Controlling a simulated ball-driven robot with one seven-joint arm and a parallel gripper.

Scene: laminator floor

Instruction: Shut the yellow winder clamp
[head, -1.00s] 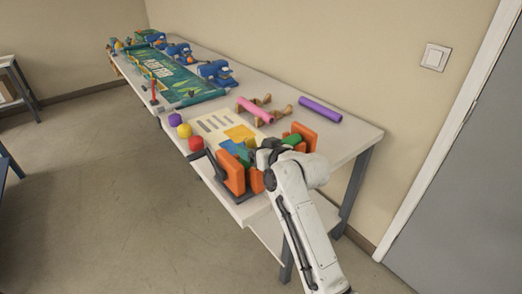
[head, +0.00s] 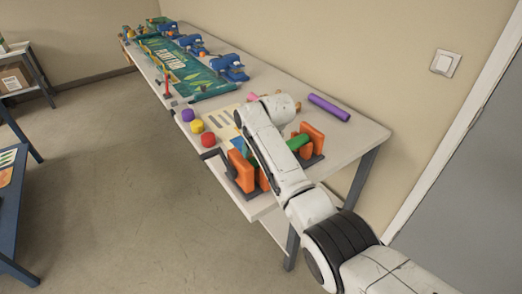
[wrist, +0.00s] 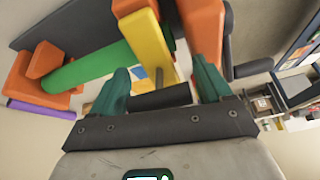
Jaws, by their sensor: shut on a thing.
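The winder has orange uprights (head: 242,172) and a green roll (head: 298,141). Both also show in the wrist view, where the green roll (wrist: 90,69) lies at left. The yellow winder clamp (wrist: 148,48) is a yellow bar, slanting beside the roll's end, between it and an orange block (wrist: 204,30). I cannot tell whether it is fully closed. My gripper (wrist: 163,92) has teal fingers, shut on a dark bar that appears to be the clamp's handle. In the head view my arm hides the gripper and the clamp.
Purple, yellow and red pots (head: 207,140) stand along the table's left edge. A purple roll (head: 329,107) lies at the back right. Blue machines (head: 230,67) and a green banner (head: 182,72) fill the far end. Free floor lies left of the table.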

